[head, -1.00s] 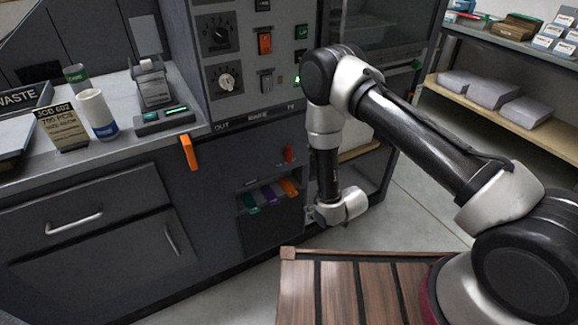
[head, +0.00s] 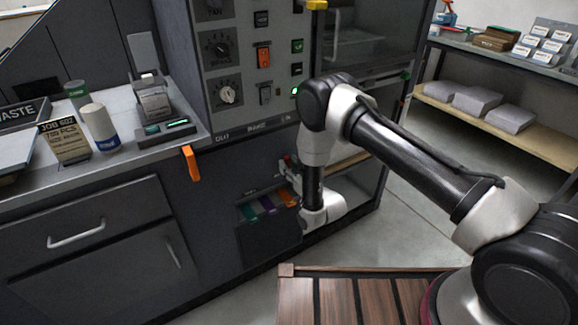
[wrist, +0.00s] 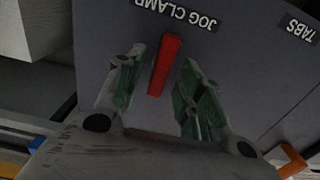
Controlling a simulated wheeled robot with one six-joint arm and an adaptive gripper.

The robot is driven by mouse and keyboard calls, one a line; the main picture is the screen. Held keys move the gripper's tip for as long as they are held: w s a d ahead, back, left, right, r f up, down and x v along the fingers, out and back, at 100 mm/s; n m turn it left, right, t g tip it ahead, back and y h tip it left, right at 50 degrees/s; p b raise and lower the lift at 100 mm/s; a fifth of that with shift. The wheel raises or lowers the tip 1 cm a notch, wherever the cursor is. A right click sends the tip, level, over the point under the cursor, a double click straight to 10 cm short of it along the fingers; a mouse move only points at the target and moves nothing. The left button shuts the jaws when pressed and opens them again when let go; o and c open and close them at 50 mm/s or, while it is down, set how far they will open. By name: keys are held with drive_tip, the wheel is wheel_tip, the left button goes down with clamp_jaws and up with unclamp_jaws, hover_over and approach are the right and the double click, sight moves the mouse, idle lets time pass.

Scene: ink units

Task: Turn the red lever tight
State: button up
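The red lever (wrist: 164,65) is a narrow red bar on a dark grey panel, under the label JOG CLAMP (wrist: 178,12) in the wrist view. It stands slightly tilted in that view. My gripper (wrist: 159,80) is open, with one green-padded finger on each side of the lever. A gap shows between the lever and each finger, so I see no grip on it. In the head view my gripper (head: 289,167) reaches the lower cabinet front at the lever's place, and it hides the lever there.
Below the lever, a cabinet recess holds purple, green and orange tabs (head: 268,203). An orange handle (head: 190,163) sticks out at the counter's edge. The control panel (head: 245,120) with knobs and switches rises above. A wooden slatted deck (head: 330,300) lies in front.

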drive_tip(key=shift+w+a, duration=0.25)
drive_tip(key=shift+w, duration=0.15)
clamp_jaws()
